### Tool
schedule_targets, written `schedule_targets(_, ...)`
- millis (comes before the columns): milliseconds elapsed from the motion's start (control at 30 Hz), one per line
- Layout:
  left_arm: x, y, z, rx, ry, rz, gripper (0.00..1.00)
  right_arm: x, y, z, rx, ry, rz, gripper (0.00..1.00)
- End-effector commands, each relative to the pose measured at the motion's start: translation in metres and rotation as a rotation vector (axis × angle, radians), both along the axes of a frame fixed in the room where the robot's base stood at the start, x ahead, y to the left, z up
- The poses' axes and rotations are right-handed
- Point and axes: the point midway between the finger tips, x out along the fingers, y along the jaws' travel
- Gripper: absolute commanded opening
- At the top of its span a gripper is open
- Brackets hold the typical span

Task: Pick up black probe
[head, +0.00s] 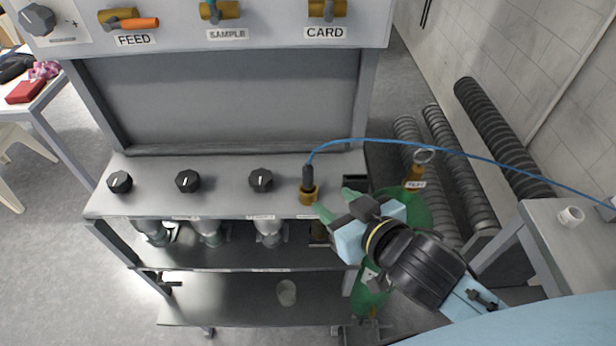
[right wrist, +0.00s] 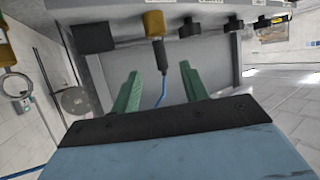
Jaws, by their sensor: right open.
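The black probe (head: 308,177) stands upright in a brass fitting (head: 308,196) at the right end of the grey panel shelf. A blue cable leaves its top and runs off to the right. In the right wrist view the probe (right wrist: 158,52) shows between and beyond the two green fingers, below the brass fitting (right wrist: 153,23). My right gripper (head: 334,203) is open and empty, just right of the probe and apart from it. It also shows in the right wrist view (right wrist: 160,74). My left gripper is not in view.
Several black knobs, one of them the nearest knob (head: 261,180), line the shelf to the left. A green cylinder (head: 405,212) with a brass valve stands behind my right arm. A grey table (head: 545,230) is at the right. The shelf's back panel (head: 225,100) rises behind.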

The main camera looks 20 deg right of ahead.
Motion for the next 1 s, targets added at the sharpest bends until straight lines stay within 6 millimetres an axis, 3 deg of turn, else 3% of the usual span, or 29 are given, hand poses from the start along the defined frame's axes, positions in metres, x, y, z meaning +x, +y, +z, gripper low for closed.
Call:
schedule_targets(400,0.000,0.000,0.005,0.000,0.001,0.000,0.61,0.061,0.017,-0.021,0.008,-0.015,0.007,0.45)
schedule_targets(667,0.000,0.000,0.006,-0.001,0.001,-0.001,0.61,0.076,0.020,-0.028,0.007,-0.013,0.007,0.45)
schedule_targets(1000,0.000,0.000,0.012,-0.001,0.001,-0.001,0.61,0.113,0.025,-0.045,0.008,-0.014,0.007,0.45)
